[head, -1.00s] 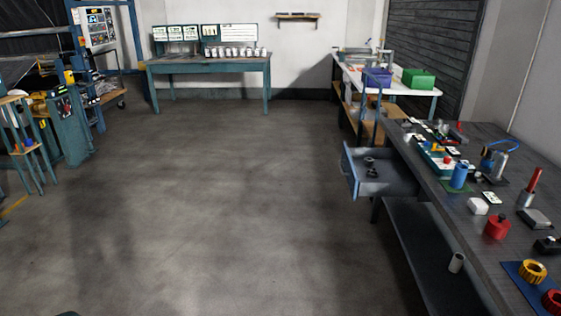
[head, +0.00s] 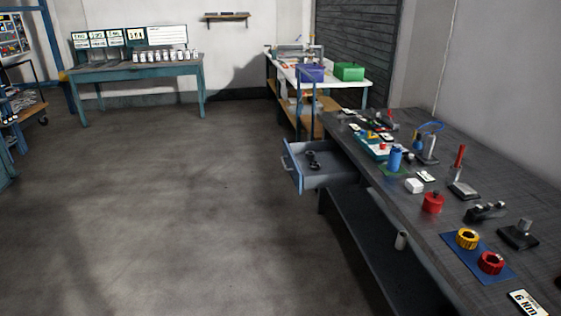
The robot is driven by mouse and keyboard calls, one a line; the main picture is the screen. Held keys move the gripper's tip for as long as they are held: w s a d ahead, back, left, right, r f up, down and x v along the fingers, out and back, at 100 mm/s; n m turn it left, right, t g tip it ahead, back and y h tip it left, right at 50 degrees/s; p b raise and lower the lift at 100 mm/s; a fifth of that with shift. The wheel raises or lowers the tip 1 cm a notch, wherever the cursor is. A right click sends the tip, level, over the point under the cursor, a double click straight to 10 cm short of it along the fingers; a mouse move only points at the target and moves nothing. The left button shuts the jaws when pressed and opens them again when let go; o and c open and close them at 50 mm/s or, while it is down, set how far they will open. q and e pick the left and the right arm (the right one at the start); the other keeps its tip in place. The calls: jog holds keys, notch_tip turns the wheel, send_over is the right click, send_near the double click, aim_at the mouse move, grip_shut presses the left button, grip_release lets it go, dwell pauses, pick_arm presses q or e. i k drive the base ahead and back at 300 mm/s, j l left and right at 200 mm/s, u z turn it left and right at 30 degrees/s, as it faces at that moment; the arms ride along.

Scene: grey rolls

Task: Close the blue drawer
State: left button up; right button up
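The blue drawer (head: 293,174) is pulled out from the left side of the dark workbench (head: 420,235). Its blue front faces left and carries a handle (head: 286,162). Dark small objects (head: 312,160) lie inside the open drawer. Neither of my grippers is in the head view.
The bench top holds a blue cylinder (head: 395,158), a red container (head: 433,203) and yellow and red rings on a blue mat (head: 485,269). A lower shelf (head: 370,240) lies under the bench. The floor (head: 190,210) left of the drawer is clear.

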aim_at(338, 169)
jog(key=i+z, duration=0.15)
jog(key=z, duration=0.45)
jog(key=i+j+z, duration=0.55)
jog(key=i+j, duration=0.7)
jog(key=j, duration=0.2)
jog(key=i+j+z, duration=0.1)
jog(key=i+j, duration=0.2)
jog(key=j, duration=0.15)
